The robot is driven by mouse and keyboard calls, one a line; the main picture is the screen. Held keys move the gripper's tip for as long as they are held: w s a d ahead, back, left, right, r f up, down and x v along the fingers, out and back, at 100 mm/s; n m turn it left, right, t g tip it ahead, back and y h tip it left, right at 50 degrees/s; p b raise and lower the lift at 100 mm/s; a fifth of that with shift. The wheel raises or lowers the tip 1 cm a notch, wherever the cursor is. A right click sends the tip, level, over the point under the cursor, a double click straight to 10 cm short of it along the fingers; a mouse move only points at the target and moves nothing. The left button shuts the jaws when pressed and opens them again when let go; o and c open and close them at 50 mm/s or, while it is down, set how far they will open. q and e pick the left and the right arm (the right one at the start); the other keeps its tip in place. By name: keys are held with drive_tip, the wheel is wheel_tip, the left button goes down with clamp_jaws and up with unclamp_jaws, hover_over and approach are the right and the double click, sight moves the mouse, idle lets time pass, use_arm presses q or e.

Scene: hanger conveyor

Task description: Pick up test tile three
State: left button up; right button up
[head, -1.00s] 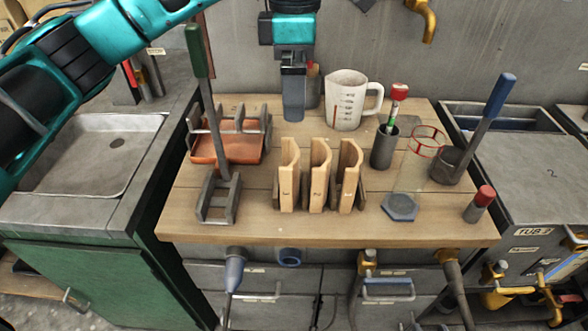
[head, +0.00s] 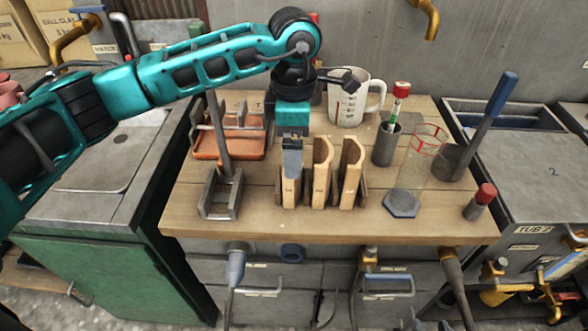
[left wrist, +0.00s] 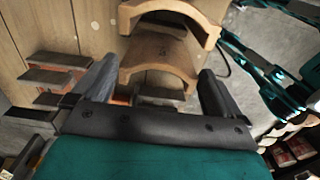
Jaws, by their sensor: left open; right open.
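Three upright tan arched tiles stand in a row on the wooden bench: a left one (head: 289,196), a middle one (head: 321,172) and a right one (head: 352,172). Their small marks are too blurred to tell which is three. My left gripper (head: 291,172) points down over the left tile and hides its upper part. In the left wrist view the open fingers (left wrist: 158,72) sit on either side of an arched tile (left wrist: 160,58), with a second tile (left wrist: 172,18) beyond. Contact cannot be told. My right gripper is not in view.
An orange tray (head: 228,148) and a grey holder (head: 221,197) are at left. A dark cup (head: 387,145), a hexagonal base (head: 401,204) and a red-capped cylinder (head: 480,202) are at right. The bench's front strip is clear.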

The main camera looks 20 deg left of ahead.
use_arm(q)
drive_tip(key=c, duration=1.2)
drive_tip(key=shift+r, duration=0.15)
